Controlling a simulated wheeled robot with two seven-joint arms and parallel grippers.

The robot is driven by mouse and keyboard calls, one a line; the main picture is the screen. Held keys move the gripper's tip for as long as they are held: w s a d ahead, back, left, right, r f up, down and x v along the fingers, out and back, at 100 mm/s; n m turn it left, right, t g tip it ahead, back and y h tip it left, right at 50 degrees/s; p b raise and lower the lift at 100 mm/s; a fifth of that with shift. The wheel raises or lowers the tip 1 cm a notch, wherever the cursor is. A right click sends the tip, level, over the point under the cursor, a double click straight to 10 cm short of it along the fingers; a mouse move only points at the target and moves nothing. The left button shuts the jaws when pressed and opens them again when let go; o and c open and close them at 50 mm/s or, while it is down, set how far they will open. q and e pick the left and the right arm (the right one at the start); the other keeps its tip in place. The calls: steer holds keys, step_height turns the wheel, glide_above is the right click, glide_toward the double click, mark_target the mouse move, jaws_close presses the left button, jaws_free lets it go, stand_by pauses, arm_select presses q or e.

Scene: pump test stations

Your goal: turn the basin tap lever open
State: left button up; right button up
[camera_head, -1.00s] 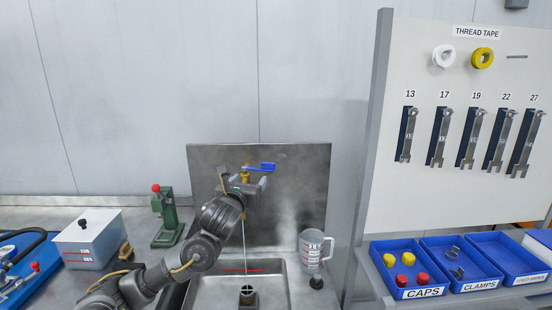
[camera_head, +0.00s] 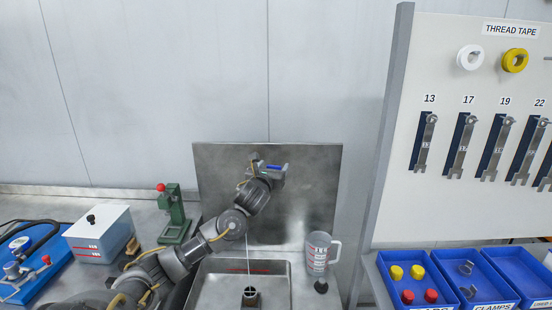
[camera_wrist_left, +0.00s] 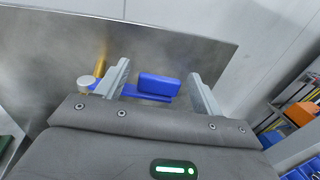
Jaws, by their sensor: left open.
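The blue tap lever (camera_head: 273,167) is mostly hidden behind my left gripper (camera_head: 272,172) in the head view, in front of the steel splashback. In the left wrist view, the lever (camera_wrist_left: 158,86) lies between the two spread fingers of my left gripper (camera_wrist_left: 160,75), with gaps visible on both sides. The brass tap body (camera_wrist_left: 100,66) shows left of the fingers. A thin pale stream (camera_head: 249,262) runs down into the steel basin (camera_head: 215,268). My right gripper is not in view.
A clear measuring jug (camera_head: 317,254) stands at the basin's right. A green press (camera_head: 173,215) and a white box (camera_head: 98,234) stand on the left. Blue bins (camera_head: 447,266) and a tool panel (camera_head: 400,120) are at the right.

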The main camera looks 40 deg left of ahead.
arm_select(q)
steer(key=shift+p+x, duration=0.35)
steer(key=shift+x, duration=1.15)
steer(key=shift+d, duration=0.1)
steer(key=c, duration=1.4)
steer(key=shift+r, duration=0.1)
